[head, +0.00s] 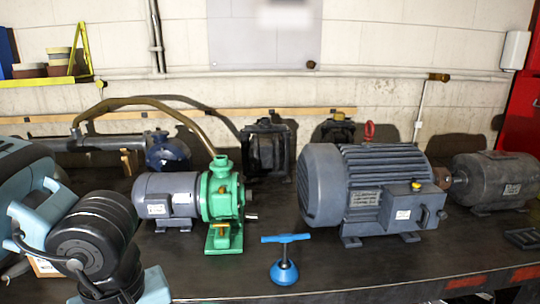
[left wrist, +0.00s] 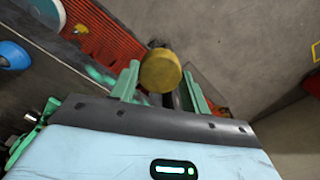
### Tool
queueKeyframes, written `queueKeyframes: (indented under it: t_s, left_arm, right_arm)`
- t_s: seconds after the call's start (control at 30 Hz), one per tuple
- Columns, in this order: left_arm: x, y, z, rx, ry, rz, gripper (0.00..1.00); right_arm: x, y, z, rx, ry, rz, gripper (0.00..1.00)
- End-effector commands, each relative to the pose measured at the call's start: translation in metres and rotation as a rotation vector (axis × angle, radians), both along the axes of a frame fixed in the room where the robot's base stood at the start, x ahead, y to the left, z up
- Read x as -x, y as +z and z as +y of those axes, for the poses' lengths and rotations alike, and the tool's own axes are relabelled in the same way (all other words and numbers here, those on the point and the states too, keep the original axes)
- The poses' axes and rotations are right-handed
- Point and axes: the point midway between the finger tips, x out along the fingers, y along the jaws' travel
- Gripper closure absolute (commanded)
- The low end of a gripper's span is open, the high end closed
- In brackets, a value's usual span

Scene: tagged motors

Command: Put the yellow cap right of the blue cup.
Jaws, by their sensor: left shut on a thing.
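The yellow cap (left wrist: 160,72) is a short, dull yellow round piece. In the left wrist view it sits between the two green fingers of my left gripper (left wrist: 160,88), which is shut on it. The blue cup (head: 285,272) stands upright on the dark bench near its front edge in the head view, with a T-shaped handle on top. A blue rounded thing at the left edge of the left wrist view may be the same cup. My left arm shows at the lower left of the head view, but its gripper is out of that frame. My right gripper is not seen.
A green pump (head: 222,205) with a grey motor (head: 166,198) stands behind and left of the cup. A large grey motor (head: 370,190) stands behind and right. The dark bench top (head: 400,265) is clear right of the cup, up to its front edge.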

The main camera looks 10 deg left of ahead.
Motion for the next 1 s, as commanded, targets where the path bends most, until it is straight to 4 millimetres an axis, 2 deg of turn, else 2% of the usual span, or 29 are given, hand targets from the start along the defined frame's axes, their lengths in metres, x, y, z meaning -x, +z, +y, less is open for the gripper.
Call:
queueKeyframes:
  t_s: [0.03,0.2,0.6,0.7,1.0]
  left_arm:
    - [-0.004,-0.014,-0.003,-0.003,-0.092,0.008,0.75]
    - [-0.02,-0.051,-0.013,-0.002,-0.393,0.007,0.75]
    - [-0.042,-0.098,-0.025,-0.001,-0.791,0.002,0.75]
    - [-0.046,-0.105,-0.025,0.0,-0.851,-0.001,0.75]
    - [-0.059,-0.086,0.025,0.001,-0.741,-0.006,0.75]
  right_arm:
    - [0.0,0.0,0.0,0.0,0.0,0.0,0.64]
    - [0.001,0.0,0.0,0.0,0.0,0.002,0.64]
    - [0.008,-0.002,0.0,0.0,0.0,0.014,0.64]
    - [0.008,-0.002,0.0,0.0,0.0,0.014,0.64]
    - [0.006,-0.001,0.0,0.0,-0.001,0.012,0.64]
